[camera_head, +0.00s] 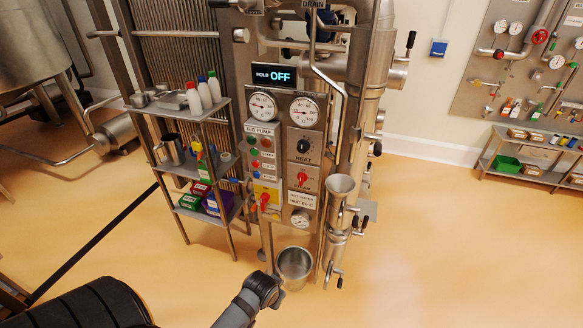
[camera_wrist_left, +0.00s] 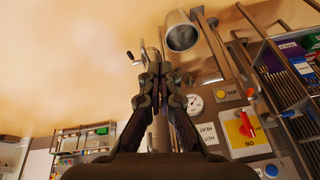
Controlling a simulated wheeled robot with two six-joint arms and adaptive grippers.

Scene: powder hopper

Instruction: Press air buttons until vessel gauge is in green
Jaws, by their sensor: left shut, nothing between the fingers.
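A steel control panel (camera_head: 285,150) stands in the middle of the head view. It carries two round gauges, a left one (camera_head: 262,106) and a right one (camera_head: 304,111); their readings are too small to tell. Several coloured buttons (camera_head: 266,153) sit under a pump label. I cannot make out any air label or which gauge is the vessel's. My left gripper (camera_head: 268,287) is low in front of the panel, beside a steel bucket (camera_head: 295,264), apart from the buttons. In the left wrist view my left gripper (camera_wrist_left: 160,72) is shut and empty. My right gripper is out of view.
A display (camera_head: 273,75) reads HOLD OFF. A shelf (camera_head: 190,170) with bottles stands left, pipes and a funnel (camera_head: 342,185) right. The floor (camera_head: 440,240) at right is clear.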

